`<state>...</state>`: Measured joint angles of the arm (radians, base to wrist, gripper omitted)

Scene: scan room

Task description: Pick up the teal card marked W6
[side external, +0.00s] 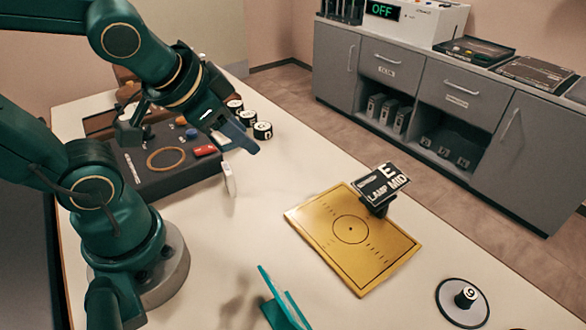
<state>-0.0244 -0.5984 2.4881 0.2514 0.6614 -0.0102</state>
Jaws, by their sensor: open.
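Two thin teal upright pieces (284,304) stand close together at the bottom edge of the side external view, partly cut off by it. No W6 mark can be read on them, so I cannot tell if one is the card. My gripper (234,138) is open, above the table and up and left of the teal pieces, well apart from them. A small white upright piece (229,179) shows just below my gripper; I cannot tell what it is or whether it touches anything.
A yellow plate (350,262) with a black sign (382,184) stands mid-table. A round disc with a knob (463,304) is at lower right. A dark tray (160,172) of small items and several black-and-white cylinders (248,118) are behind. Table between is mostly clear.

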